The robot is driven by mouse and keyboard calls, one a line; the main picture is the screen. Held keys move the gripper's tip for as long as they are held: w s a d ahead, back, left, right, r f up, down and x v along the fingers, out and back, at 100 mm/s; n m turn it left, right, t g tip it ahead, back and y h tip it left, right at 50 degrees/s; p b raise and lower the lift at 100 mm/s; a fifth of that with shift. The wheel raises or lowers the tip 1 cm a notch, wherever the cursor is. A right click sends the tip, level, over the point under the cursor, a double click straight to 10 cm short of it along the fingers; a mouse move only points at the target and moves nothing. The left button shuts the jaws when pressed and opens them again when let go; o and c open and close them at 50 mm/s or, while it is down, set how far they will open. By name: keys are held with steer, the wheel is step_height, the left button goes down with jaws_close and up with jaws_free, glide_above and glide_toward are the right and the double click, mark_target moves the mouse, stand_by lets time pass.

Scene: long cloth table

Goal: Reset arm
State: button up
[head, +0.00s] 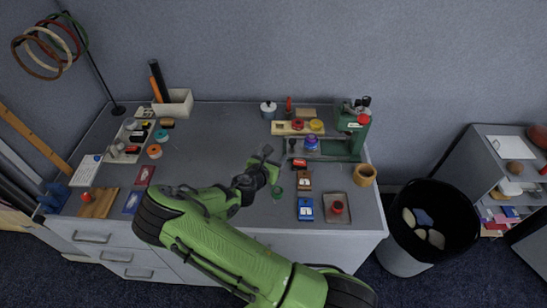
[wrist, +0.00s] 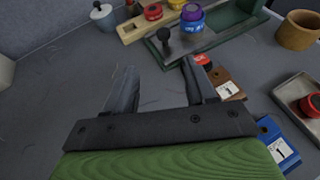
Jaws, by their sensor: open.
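My gripper (head: 262,157) is on the end of my green arm, above the middle of the grey table (head: 220,130). In the wrist view my gripper (wrist: 158,88) has its two dark fingers spread apart, with only bare grey tabletop between them. Nothing is held. The right finger looks close to a red-topped brown tag block (wrist: 226,86) in that view, but I cannot tell whether they touch.
A green press (head: 352,128) stands at the back right, beside a wooden tray (head: 297,128). A wooden cup (head: 364,175), a tray with a red stamp (head: 328,214) and a blue tag block (head: 305,209) lie right. A white bin (head: 174,108) stands back left.

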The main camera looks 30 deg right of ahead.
stand_by(0.5)
steer(key=s+a+r+m+g+y, duration=0.1)
steer(key=s+a+r+m+y, duration=0.2)
steer(key=s+r+m, duration=0.5)
steer(key=s+a+r+m+g+y, duration=0.1)
steer(key=s+a+r+m+y, duration=0.3)
steer(key=s+r+m, duration=0.5)
steer(key=s+a+r+m+g+y, duration=0.1)
steer(key=s+a+r+m+y, duration=0.2)
steer(key=s, duration=1)
step_height(320, 180, up, 6)
steer(key=a+m, duration=0.2)
steer(key=m, duration=0.3)
steer(key=shift+s+a+f+m+y, duration=0.25)
steer(key=shift+s+m+y, duration=0.05)
steer(key=shift+m, duration=0.1)
